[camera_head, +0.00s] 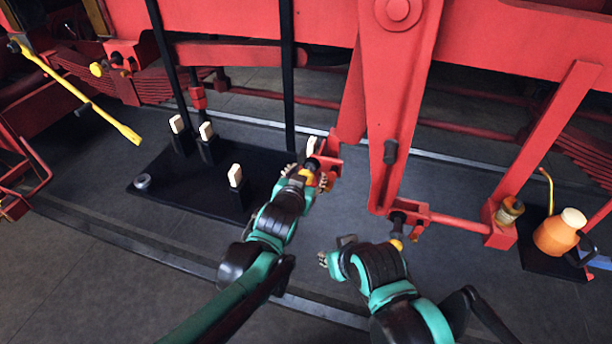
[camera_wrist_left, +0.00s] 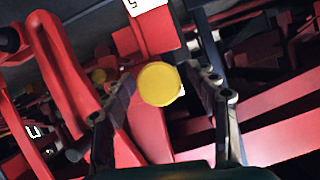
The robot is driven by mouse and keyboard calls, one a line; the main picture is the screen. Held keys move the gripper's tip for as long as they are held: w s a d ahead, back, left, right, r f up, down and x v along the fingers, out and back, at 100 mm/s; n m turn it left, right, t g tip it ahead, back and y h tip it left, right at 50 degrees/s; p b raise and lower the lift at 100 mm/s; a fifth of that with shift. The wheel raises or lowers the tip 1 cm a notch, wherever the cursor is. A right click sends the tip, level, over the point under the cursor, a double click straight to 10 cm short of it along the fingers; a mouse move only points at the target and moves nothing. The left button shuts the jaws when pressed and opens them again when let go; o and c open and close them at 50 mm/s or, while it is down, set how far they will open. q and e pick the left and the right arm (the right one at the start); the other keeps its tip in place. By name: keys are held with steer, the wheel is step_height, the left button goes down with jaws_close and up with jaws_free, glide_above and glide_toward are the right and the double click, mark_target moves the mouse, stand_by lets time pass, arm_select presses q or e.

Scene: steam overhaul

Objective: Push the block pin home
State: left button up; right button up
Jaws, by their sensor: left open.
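A round yellow pin head (camera_wrist_left: 158,84) faces the left wrist camera, in front of a red block (camera_wrist_left: 145,35). In the head view the pin head (camera_head: 306,175) shows small and orange-yellow at the red block (camera_head: 326,160) beside the big red lever. My left gripper (camera_head: 305,179) is open at the pin. In the wrist view its two fingers (camera_wrist_left: 165,105) stand apart, one on each side of the head, with no clear contact. The pin's shank is hidden, so its depth cannot be told. My right gripper (camera_head: 335,251) is low, beside a second bracket; its jaw opening is unclear.
The red lever (camera_head: 395,110) hangs between the arms. A second orange-yellow knob (camera_head: 397,244) sits under a red bracket (camera_head: 407,217). A dark mat (camera_head: 195,175) with pale-topped posts lies left. An orange oil can (camera_head: 555,237) stands right. A yellow-handled bar (camera_head: 85,98) leans at upper left.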

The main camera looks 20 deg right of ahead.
arm_select(q)
steer(key=shift+s, duration=0.1)
steer(key=v, duration=1.1)
steer(key=shift+s+a+r, duration=0.2)
steer(key=shift+s+a, duration=0.05)
steer(key=shift+s, duration=0.05)
steer(key=a+f+n+g+y, duration=0.1)
steer(key=a+f+n+y, duration=0.3)
steer(key=a, duration=1.1)
steer(key=s+a+f+n+g+y, duration=0.1)
steer(key=s+a+f+n+g, duration=0.1)
steer(key=s+a, duration=0.3)
steer(key=s+a+f+n+g+y, duration=0.1)
steer(key=s+a+f+n, duration=0.1)
steer(key=s+a+f, duration=0.3)
steer(key=a, duration=0.4)
steer(key=shift+s+a+g+y, duration=0.15)
steer(key=shift+s+g+y, duration=0.15)
steer(key=shift+g+y, duration=0.1)
